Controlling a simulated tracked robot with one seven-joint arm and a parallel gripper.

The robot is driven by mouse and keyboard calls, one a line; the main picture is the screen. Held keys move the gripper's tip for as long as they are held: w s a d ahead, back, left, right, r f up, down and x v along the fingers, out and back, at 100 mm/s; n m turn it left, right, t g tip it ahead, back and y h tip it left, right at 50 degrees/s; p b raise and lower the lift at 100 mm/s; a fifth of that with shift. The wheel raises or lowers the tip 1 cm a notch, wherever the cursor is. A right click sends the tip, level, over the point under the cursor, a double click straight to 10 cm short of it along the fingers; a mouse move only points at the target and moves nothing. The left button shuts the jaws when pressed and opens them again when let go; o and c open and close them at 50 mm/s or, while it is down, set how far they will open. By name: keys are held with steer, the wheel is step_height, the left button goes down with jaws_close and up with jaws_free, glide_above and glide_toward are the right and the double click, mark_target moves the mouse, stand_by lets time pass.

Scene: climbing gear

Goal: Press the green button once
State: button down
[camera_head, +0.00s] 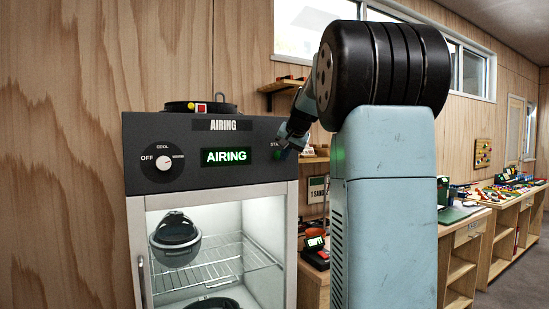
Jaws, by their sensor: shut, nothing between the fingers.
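The green button (277,154) shows as a small green spot at the right end of the cabinet's dark control panel (180,178), beneath a partly covered label that begins "STA". My gripper (282,149) is shut and empty. Its tips are at the button's edge in the picture and hide part of it. I cannot tell whether they touch it. The panel's display (226,156) reads AIRING in green letters. A white dial (163,162) sits at the panel's left, with OFF and COOL marked around it.
The lit cabinet (292,240) holds a dark helmet (175,240) by a wire rack (215,262). A black round item (200,107) with red and yellow parts lies on top. Wooden benches (462,245) with gear stand at the right. My arm blocks much of the middle right.

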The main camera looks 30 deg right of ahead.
steer(key=s, duration=0.4)
steer(key=shift+s+d, duration=0.1)
steer(key=shift+s, duration=0.15)
stand_by(0.8)
steer(key=s+a+f+n+g+y, duration=0.15)
steer(key=s+a+f+n, duration=0.4)
steer(key=s+a, duration=1)
steer(key=s+a+f+n+g, duration=0.1)
steer(key=s+a+f, duration=0.2)
steer(key=s+f, duration=0.4)
steer(key=s+a+f+n, duration=0.1)
steer(key=s+a+f, duration=0.3)
steer(key=s+f, duration=0.3)
steer(key=shift+s+n+g+h, duration=0.35)
steer(key=shift+s+h, duration=0.1)
steer(key=shift+s, duration=0.8)
